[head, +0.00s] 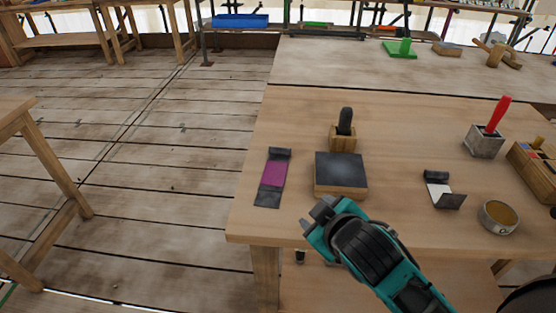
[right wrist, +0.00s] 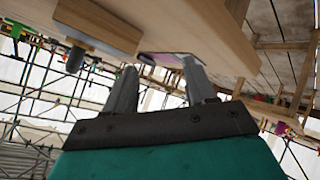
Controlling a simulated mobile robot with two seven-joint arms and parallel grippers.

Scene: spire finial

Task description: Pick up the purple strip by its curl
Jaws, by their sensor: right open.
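The purple strip (head: 274,174) lies near the left edge of the wooden table, with dark grey ends. Its far end looks raised like a curl; the near end looks like a flap. My right gripper (head: 318,212) is open and empty, to the right of the strip's near end and short of the dark-topped block. In the right wrist view my right gripper (right wrist: 160,72) has its two fingers apart. The purple strip (right wrist: 162,60) shows beyond them, partly hidden by a finger. My left gripper is not in view.
A block with a dark top (head: 341,172) sits right of the strip, with a dark-handled tool in a wooden holder (head: 343,138) behind it. A white strip with dark ends (head: 440,190) and a round tin (head: 498,216) lie further right. Table left of the strip is narrow.

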